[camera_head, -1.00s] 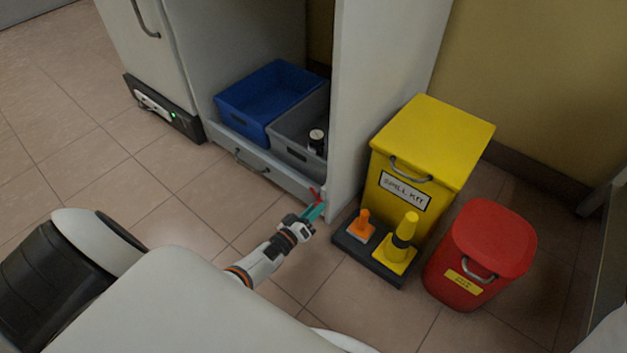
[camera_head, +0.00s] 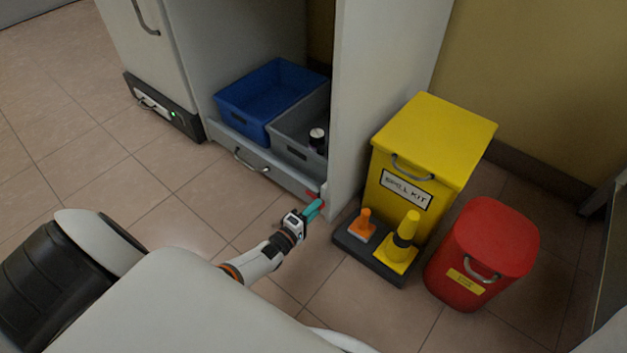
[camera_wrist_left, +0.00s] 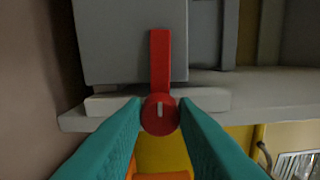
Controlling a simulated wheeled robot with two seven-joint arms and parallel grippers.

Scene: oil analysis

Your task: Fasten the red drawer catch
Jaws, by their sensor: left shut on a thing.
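The red drawer catch (camera_head: 312,194) is at the right end of the low grey drawer front (camera_head: 238,156), by the cabinet's side panel. In the left wrist view its round red knob (camera_wrist_left: 160,114) sits between my teal fingertips, and its straight red bar (camera_wrist_left: 160,60) reaches over the grey drawer front. In the head view the bar points left along the drawer front. My left gripper (camera_head: 314,210) is shut on the catch's knob; it also shows in the left wrist view (camera_wrist_left: 160,118). The fingers partly hide the knob in the head view. My right gripper is not in view.
A blue bin (camera_head: 270,91) and a grey bin (camera_head: 293,127) with a dark, white-topped container (camera_head: 317,139) stand above the drawer. A yellow spill kit (camera_head: 430,140), small cones on a dark base (camera_head: 350,244) and a red bin (camera_head: 485,240) stand right. Floor at left is clear.

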